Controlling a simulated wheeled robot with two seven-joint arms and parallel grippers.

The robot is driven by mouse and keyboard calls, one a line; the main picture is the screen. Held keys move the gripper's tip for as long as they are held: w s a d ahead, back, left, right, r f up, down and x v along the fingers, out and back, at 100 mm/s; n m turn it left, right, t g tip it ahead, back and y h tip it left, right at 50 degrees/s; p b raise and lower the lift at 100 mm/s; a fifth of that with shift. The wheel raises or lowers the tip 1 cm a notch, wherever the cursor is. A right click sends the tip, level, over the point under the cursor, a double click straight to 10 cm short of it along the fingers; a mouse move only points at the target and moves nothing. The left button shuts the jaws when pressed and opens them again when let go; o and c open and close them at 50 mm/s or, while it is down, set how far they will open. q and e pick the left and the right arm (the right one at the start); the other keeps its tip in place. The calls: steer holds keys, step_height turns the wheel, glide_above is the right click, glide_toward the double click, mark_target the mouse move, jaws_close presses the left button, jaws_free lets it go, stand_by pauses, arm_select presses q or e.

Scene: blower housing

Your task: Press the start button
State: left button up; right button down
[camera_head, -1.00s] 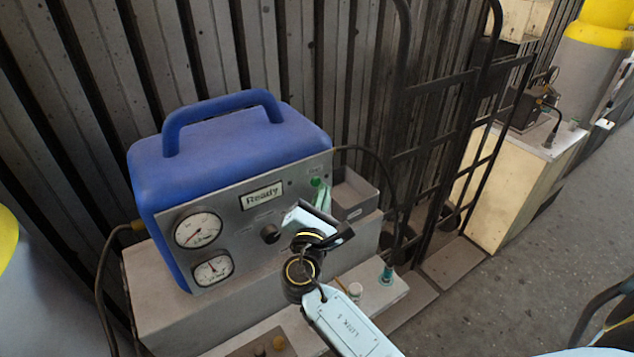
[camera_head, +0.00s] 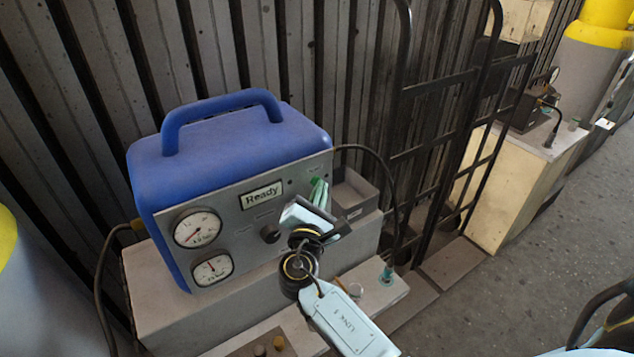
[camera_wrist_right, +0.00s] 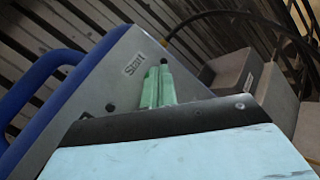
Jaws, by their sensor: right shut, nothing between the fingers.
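The blower unit has a blue housing (camera_head: 240,135) and a grey front panel (camera_head: 235,215) with a display (camera_head: 262,195) reading "Ready". The green start button (camera_head: 315,181) is at the panel's upper right, mostly covered by my right gripper (camera_head: 319,189). In the right wrist view the "Start" label (camera_wrist_right: 133,65) shows on the panel. The right gripper's pale green fingers (camera_wrist_right: 158,86) are together with nothing between them, and their tips reach the panel just right of the label. They hide the button there, so I cannot tell whether they touch it. My left gripper is not in view.
Two gauges (camera_head: 198,229) and a black knob (camera_head: 270,234) are on the panel. A grey open box (camera_head: 352,194) stands right of the unit, with a black cable looping over it. A black hand truck (camera_head: 440,150) leans behind. Small parts (camera_head: 387,275) lie on the bench in front.

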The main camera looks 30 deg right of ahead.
steer(key=shift+s, duration=0.1)
stand_by(0.4)
steer(key=shift+s, duration=0.35)
steer(key=shift+s, duration=0.1)
steer(key=s, duration=0.2)
steer(key=s+p, duration=0.1)
steer(key=s, duration=0.1)
steer(key=s+p, duration=0.1)
steer(key=shift+s+d, duration=0.25)
steer(key=shift+s, duration=0.15)
stand_by(0.6)
